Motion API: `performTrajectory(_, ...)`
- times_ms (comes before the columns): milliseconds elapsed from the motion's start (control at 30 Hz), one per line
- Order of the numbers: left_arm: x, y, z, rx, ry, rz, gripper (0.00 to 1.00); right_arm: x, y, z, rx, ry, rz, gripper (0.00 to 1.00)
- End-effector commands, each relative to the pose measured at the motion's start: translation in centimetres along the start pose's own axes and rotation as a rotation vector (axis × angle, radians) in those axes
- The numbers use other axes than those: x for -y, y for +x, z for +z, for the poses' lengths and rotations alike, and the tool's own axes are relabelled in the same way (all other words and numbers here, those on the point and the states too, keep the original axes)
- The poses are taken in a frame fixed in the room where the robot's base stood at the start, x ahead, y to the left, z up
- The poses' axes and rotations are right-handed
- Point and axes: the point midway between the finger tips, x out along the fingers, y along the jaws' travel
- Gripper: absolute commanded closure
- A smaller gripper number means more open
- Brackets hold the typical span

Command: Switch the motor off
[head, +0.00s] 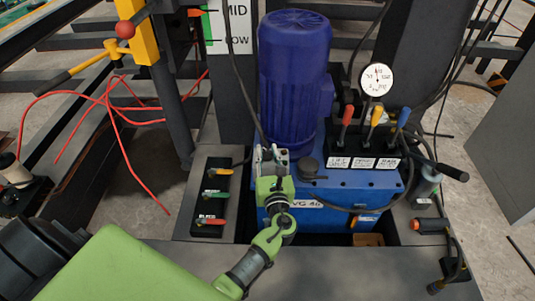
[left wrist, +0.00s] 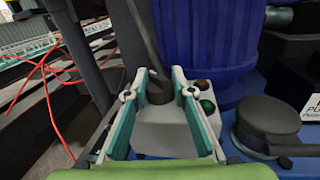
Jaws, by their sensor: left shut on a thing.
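The motor (head: 294,75) is a tall blue ribbed cylinder on a blue power unit (head: 365,183); it also shows in the left wrist view (left wrist: 205,45). A small light grey switch box (left wrist: 170,130) stands at its foot, with a red button (left wrist: 203,84) and a green button (left wrist: 207,106) side by side. A dark cable fitting (left wrist: 159,90) rises from the box. My left gripper (head: 270,157) is at the box, its teal-padded fingers (left wrist: 158,80) on either side of the fitting. My right gripper is not in view.
A valve block (head: 362,145) with red, yellow and blue levers stands right of the motor, below a round gauge (head: 376,80). A black panel with coloured handles (head: 211,197) is at left. A dark round cap (left wrist: 268,120) is close right of the box. Red hose lies at left.

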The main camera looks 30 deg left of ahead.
Motion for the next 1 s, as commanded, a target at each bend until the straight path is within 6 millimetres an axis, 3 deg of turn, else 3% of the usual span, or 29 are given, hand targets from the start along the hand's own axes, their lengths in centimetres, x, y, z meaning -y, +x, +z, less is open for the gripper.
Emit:
performTrajectory(600,-0.16,0.07,0.16,0.000,0.002,0.042,0.98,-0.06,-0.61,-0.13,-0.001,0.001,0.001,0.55)
performTrajectory(633,-0.15,0.06,0.16,0.000,0.002,0.042,0.69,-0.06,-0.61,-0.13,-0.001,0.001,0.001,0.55)
performTrajectory(1000,-0.02,-0.22,0.04,-0.002,0.001,0.038,0.69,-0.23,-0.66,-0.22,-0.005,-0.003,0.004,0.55)
